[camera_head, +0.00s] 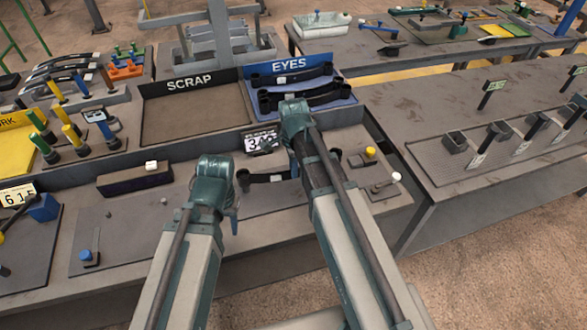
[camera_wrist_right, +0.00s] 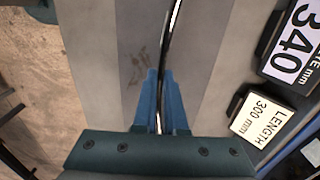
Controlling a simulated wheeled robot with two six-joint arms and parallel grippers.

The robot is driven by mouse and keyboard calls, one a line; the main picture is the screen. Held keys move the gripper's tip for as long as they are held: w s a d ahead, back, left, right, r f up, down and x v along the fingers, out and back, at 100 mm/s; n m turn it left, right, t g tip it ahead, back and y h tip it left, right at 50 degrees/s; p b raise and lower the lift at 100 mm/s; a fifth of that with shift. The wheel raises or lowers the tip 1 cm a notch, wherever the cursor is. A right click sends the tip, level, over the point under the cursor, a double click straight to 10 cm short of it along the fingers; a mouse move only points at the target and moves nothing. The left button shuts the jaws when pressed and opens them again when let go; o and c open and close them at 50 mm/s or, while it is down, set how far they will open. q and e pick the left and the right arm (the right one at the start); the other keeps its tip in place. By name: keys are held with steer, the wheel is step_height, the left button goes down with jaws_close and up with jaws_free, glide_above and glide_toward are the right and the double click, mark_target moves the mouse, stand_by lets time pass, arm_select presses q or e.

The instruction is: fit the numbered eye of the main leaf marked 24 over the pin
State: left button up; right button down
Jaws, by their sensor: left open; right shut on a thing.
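A dark leaf (camera_head: 262,179) with a round eye at its left end and a white tag shows between my arms in the head view; I cannot read its number. In the right wrist view a thin dark leaf (camera_wrist_right: 167,45) stands edge-on between the blue fingers of my right gripper (camera_wrist_right: 158,105), which is shut on it. I cannot tell which post is the pin.
Dark leaves with eyes lie in the blue EYES tray (camera_head: 335,88), beside the empty SCRAP tray (camera_head: 190,112). A 340 placard (camera_head: 259,141) stands behind the leaf. A plate with a blue block (camera_head: 88,257) lies left; yellow (camera_head: 370,152) and white (camera_head: 396,177) knobs are right.

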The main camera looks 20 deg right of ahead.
arm_select(q)
steer(key=shift+f+b, duration=2.1)
arm_select(e)
steer(key=shift+f, duration=2.1)
stand_by(1.6)
steer(key=shift+a, duration=0.2)
stand_by(1.1)
steer(key=shift+c, duration=2.1)
jaws_free()
